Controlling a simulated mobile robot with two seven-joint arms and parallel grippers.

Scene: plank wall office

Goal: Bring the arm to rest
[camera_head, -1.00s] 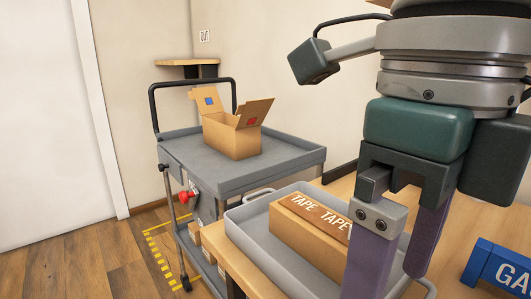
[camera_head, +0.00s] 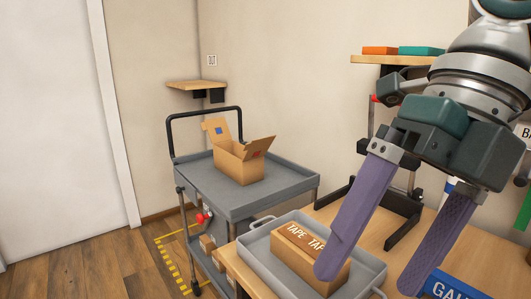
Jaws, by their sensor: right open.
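My right gripper (camera_head: 366,284) comes in from the upper right in the head view. Its two purple fingers are spread wide apart with nothing between them. The left fingertip overlaps the tape box (camera_head: 297,257) in the picture; I cannot tell whether it touches. The tape box is a closed brown carton lettered TAPE, lying in a grey tray (camera_head: 256,248) on a wooden table (camera_head: 237,269). My left gripper is not in view.
A grey cart (camera_head: 285,190) at centre left carries an open carton (camera_head: 238,171). A blue item (camera_head: 449,286) lies at the table's lower right. A wall shelf (camera_head: 387,60) holds an orange and a green item. A black stand (camera_head: 405,232) rises behind the gripper.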

